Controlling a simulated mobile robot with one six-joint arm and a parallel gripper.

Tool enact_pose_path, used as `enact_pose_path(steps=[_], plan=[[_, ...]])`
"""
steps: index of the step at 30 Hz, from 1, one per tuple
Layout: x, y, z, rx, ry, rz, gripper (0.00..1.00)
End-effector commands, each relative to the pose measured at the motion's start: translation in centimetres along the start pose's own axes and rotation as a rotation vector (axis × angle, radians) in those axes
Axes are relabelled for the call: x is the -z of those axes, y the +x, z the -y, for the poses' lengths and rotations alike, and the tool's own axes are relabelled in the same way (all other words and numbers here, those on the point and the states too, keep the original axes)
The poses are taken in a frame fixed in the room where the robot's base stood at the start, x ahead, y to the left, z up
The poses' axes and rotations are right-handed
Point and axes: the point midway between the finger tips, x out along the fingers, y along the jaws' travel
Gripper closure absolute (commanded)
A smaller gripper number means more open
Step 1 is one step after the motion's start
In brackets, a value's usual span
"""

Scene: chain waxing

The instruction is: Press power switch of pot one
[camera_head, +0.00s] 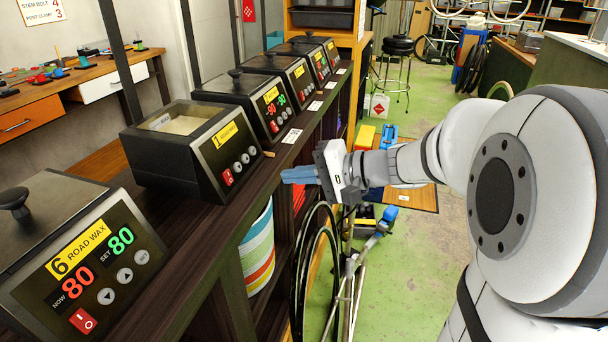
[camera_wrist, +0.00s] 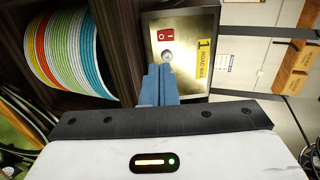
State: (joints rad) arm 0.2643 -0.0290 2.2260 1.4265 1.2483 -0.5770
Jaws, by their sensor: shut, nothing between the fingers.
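Pot one (camera_head: 165,175) is a dark box with a yellow "1" label and an open top with pale wax inside. Its power switch (camera_head: 227,177) is a red rocker at the lower left of the panel, beside round grey buttons. No lit digits show on this panel. My gripper (camera_head: 284,175) has its blue fingers shut and empty, to the right of pot one and apart from it. In the wrist view, the fingertips (camera_wrist: 158,72) overlap the near part of the panel (camera_wrist: 185,60), with the red switch (camera_wrist: 166,35) beyond them.
Pot six (camera_head: 85,265), with lit displays, stands nearer on the dark shelf top. Several lidded pots (camera_head: 250,95) stand farther along. A striped bin (camera_head: 257,250) sits below in the shelf, with a bicycle wheel (camera_head: 318,265) beside it. Open green floor lies to the right.

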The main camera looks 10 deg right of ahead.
Motion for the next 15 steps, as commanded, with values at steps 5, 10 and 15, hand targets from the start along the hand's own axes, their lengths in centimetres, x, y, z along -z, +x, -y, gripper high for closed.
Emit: enact_pose_path(steps=[5, 10, 15], plan=[[0.0, -1.5, 0.0, 0.000, 0.000, -0.001, 1.00], [0.0, -1.8, 0.0, 0.000, 0.000, 0.001, 1.00], [0.0, -1.7, 0.0, 0.000, 0.000, 0.001, 1.00]])
